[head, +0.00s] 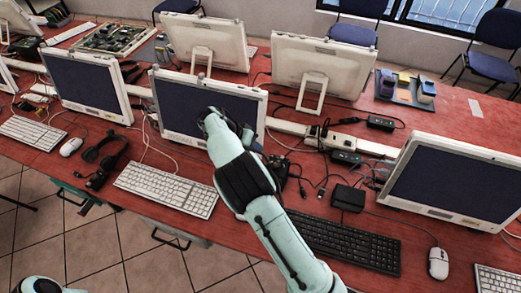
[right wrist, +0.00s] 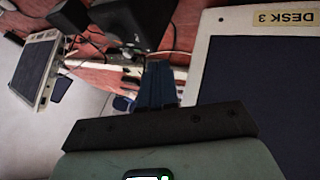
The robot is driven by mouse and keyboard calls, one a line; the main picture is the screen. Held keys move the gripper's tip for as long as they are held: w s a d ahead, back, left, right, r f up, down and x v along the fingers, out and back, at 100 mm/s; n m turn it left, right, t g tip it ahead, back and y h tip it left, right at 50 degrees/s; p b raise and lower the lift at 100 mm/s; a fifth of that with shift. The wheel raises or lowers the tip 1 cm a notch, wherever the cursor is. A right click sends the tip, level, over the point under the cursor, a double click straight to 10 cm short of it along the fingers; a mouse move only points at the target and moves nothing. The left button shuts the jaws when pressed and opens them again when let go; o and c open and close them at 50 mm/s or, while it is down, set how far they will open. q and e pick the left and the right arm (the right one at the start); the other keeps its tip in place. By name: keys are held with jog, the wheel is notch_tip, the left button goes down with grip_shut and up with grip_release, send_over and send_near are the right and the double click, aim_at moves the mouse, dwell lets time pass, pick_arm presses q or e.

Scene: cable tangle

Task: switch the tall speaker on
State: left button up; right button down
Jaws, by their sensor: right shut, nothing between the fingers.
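My right gripper (head: 212,118) is in front of the middle monitor (head: 182,102), and its fingers are hard to make out there. In the right wrist view, its dark blue fingers (right wrist: 158,84) are together with nothing between them. Just past the fingertips stands a dark box-like body (right wrist: 138,20), which looks like a speaker. A small round part shows on its near end, close to the fingertips; I cannot tell whether they touch. No switch or light can be made out on it. In the head view my right arm hides most of this spot. My left gripper is out of view.
A monitor labelled DESK 3 (right wrist: 245,70) is close beside the fingers. A second dark box (right wrist: 70,16) and loose cables lie nearby. On the red table are a white keyboard (head: 167,189), a black keyboard (head: 342,242), a power strip (head: 343,141) and a small black box (head: 348,197).

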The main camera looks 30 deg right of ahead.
jog(key=v, duration=0.6)
jog(key=shift+s+d+r+p, duration=0.15)
jog(key=shift+s+r+p, duration=0.1)
jog(key=shift+r+p, duration=0.05)
